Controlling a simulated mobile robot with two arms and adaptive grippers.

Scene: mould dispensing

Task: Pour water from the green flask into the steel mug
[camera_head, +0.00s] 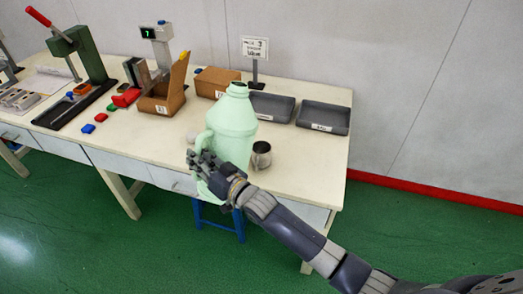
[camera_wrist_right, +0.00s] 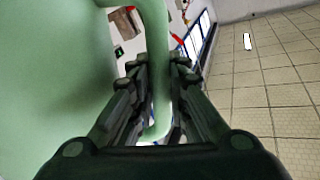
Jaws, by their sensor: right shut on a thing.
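The pale green flask (camera_head: 232,128) is a large jug with a side handle, held upright or nearly so above the front of the table. My right gripper (camera_head: 200,163) is shut on its handle. In the right wrist view the handle (camera_wrist_right: 158,75) passes between the fingers (camera_wrist_right: 157,100), and the flask's body (camera_wrist_right: 55,80) fills the left side. The steel mug (camera_head: 261,155) stands upright on the table just right of the flask, apart from my gripper. The water inside the flask cannot be seen. My left gripper does not show.
Two grey trays (camera_head: 323,117) lie at the back right of the table (camera_head: 310,165). Cardboard bins (camera_head: 163,100), a scale display (camera_head: 157,32) and a green press (camera_head: 85,55) stand to the left. A round pale thing (camera_head: 192,136) is partly hidden behind the flask. A blue stool (camera_head: 222,222) is below.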

